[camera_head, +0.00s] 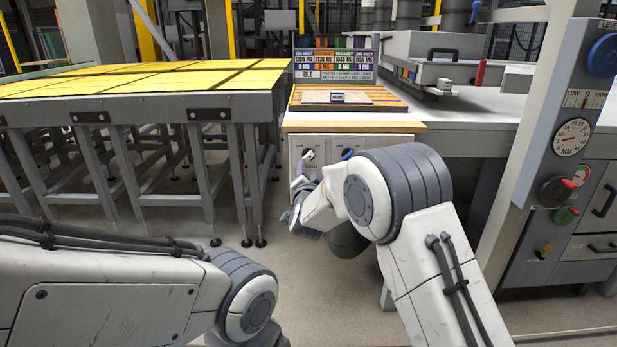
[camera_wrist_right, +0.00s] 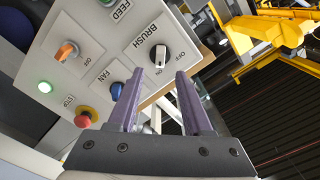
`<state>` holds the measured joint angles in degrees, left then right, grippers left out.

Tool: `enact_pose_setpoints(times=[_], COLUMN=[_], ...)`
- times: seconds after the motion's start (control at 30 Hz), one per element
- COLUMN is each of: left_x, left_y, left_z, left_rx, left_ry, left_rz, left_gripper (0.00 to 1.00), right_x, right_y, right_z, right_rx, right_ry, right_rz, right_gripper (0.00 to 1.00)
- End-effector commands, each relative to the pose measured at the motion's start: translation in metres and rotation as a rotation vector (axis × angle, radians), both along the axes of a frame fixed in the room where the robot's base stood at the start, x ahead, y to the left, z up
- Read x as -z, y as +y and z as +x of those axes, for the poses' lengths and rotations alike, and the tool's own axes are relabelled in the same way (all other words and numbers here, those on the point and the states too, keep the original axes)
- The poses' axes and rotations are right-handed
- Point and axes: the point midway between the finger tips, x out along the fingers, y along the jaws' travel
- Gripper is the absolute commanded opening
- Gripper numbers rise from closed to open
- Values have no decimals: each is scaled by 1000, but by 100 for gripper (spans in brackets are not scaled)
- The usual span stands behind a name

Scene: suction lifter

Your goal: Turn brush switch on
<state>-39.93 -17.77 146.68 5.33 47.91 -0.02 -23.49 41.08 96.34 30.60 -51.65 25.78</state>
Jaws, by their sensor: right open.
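The brush switch (camera_wrist_right: 160,57) is a black and white rotary knob on a white panel, with BRUSH printed beside it and OFF and ON marks around it. I cannot tell for sure which mark it points to. My right gripper (camera_wrist_right: 158,74) is open, its two purple fingers on either side of the knob's line in the right wrist view, with the tips close to it. I cannot tell whether they touch it. In the head view my right gripper (camera_head: 300,188) is in front of the switch panel (camera_head: 297,145), partly covering it. My left gripper is out of view.
Beside the brush switch are a blue fan knob (camera_wrist_right: 117,90), an orange knob (camera_wrist_right: 67,52), a lit green light (camera_wrist_right: 44,87) and a red stop button (camera_wrist_right: 83,118). A yellow-topped table (camera_head: 130,80) stands left. A grey control column (camera_head: 540,130) stands right.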

Motion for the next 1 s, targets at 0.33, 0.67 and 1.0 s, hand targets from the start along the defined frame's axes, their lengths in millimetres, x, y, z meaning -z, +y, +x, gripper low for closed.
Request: enact_pose_setpoints(times=[0.33,0.67,1.0], left_x=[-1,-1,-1], left_y=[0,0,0], left_z=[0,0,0], left_rx=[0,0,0], left_ry=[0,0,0], left_rz=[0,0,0], left_gripper=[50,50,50], right_x=[0,0,60], right_y=[0,-1,-76], right_z=[-35,-36,-110], right_rx=[1,0,-163], right_ry=[-1,3,471], right_rz=[1,-1,-307], right_gripper=[50,50,50])
